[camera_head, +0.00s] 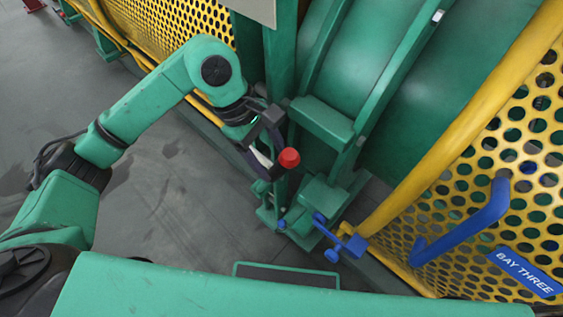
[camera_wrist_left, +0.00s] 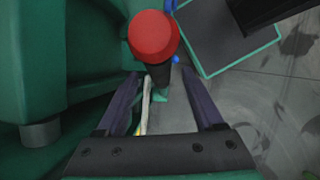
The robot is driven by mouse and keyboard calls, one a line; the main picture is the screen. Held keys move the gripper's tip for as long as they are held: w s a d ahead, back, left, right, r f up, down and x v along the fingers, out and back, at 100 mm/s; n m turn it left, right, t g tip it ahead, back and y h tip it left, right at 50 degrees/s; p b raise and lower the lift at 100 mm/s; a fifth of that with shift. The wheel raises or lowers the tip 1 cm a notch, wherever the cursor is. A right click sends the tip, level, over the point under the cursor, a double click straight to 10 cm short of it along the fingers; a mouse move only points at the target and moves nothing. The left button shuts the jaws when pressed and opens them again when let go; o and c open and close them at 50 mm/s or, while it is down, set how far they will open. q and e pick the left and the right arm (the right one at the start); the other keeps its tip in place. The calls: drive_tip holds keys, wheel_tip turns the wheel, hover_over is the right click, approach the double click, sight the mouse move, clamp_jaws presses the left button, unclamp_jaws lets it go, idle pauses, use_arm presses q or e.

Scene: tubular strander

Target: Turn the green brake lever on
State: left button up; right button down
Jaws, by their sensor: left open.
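The brake lever has a round red knob (camera_head: 289,158) on a dark grip, above a green base at the machine's foot. In the left wrist view the red knob (camera_wrist_left: 153,36) fills the top middle, with the black grip (camera_wrist_left: 159,74) under it. My left gripper (camera_head: 262,158) is at the lever, beside the knob. In the wrist view its two fingers (camera_wrist_left: 161,84) are spread, with the dark grip between or just beyond their tips. I cannot tell whether either finger touches it. The lower part of the lever is partly hidden. My right gripper is not in view.
The green machine housing (camera_head: 395,60) stands right behind the lever. A yellow perforated guard (camera_head: 490,175) with a blue handle (camera_head: 470,228) and a "BAY THREE" sign (camera_head: 525,270) is at the right. Blue clamp handles (camera_head: 345,243) sit low near the base. Grey floor (camera_head: 170,200) is open at left.

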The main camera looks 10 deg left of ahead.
use_arm(q)
drive_tip(key=x, duration=0.3)
drive_tip(key=shift+d+f, duration=0.15)
drive_tip(key=shift+f, duration=0.15)
clamp_jaws()
idle(1.1)
